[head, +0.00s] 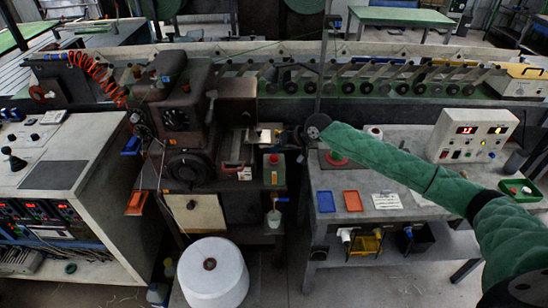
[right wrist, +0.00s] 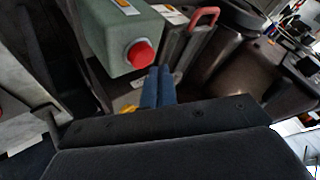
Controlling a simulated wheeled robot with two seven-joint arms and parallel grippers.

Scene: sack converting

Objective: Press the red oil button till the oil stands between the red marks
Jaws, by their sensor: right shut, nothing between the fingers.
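The red oil button (head: 273,159) is a round red knob on a grey-green box (head: 274,178) beside the dark machine. In the right wrist view the red button (right wrist: 140,56) stands out from the end of the box (right wrist: 112,35). My right gripper (head: 285,150) comes in from the right, close to the button. Its blue fingers (right wrist: 159,72) are shut and empty, just beside the button in the right wrist view; contact cannot be told. An orange-edged label (right wrist: 126,6) shows on the box. The oil level and its red marks cannot be made out. My left gripper is not in view.
A large white yarn cone (head: 212,275) stands in front of the machine. A grey bench (head: 350,180) to the right carries a blue tray (head: 325,201), a red tray (head: 353,200) and a control box (head: 470,135). A red handle (right wrist: 204,18) rises near the box.

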